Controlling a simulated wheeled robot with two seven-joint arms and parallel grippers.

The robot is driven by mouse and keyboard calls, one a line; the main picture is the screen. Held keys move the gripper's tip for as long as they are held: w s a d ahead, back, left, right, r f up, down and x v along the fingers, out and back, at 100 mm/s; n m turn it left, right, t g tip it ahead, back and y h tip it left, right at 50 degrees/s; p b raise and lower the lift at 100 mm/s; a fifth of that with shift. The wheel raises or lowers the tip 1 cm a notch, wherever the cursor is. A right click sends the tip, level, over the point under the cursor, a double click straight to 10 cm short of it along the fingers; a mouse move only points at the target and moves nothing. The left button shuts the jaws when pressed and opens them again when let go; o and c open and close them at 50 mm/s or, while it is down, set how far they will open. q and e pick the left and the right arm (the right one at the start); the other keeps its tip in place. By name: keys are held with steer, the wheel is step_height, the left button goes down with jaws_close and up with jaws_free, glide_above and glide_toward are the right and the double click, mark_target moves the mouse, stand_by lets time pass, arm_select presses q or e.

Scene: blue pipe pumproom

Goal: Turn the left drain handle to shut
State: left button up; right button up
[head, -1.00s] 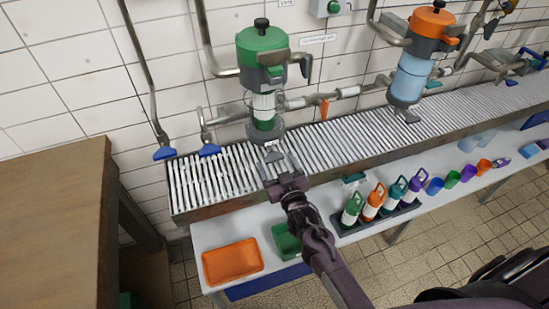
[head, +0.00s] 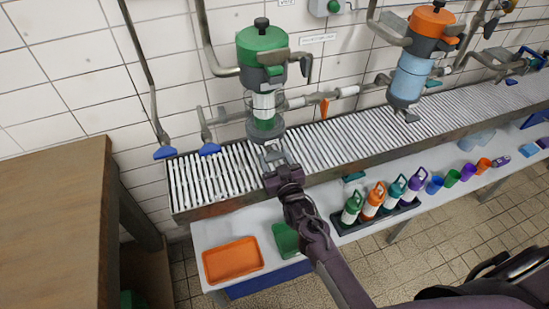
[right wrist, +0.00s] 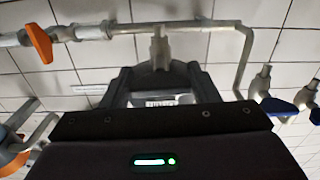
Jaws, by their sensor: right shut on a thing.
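The green filter housing (head: 262,55) hangs on the wall pipe at the left, with a clear bowl (head: 265,126) under it. The left drain handle (head: 271,154), a small grey part below the bowl, is mostly hidden by my right gripper. My right gripper (head: 277,160) reaches up over the roller rack's front edge and is shut on the handle. In the right wrist view its dark fingers (right wrist: 158,92) stand below a grey valve stem (right wrist: 160,50); the handle's angle is unclear. My left gripper is out of view.
Blue-handled valves (head: 165,153) hang left of the housing; an orange lever (head: 324,108) is on the pipe to its right. An orange-topped housing (head: 412,65) stands farther right.

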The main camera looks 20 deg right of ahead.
steer(key=shift+m, duration=0.4)
steer(key=o, duration=1)
steer(key=shift+s+f, duration=0.1)
steer(key=shift+s, duration=0.3)
steer(key=s+b, duration=0.1)
steer(key=s, duration=0.6)
steer(key=shift+d, duration=0.1)
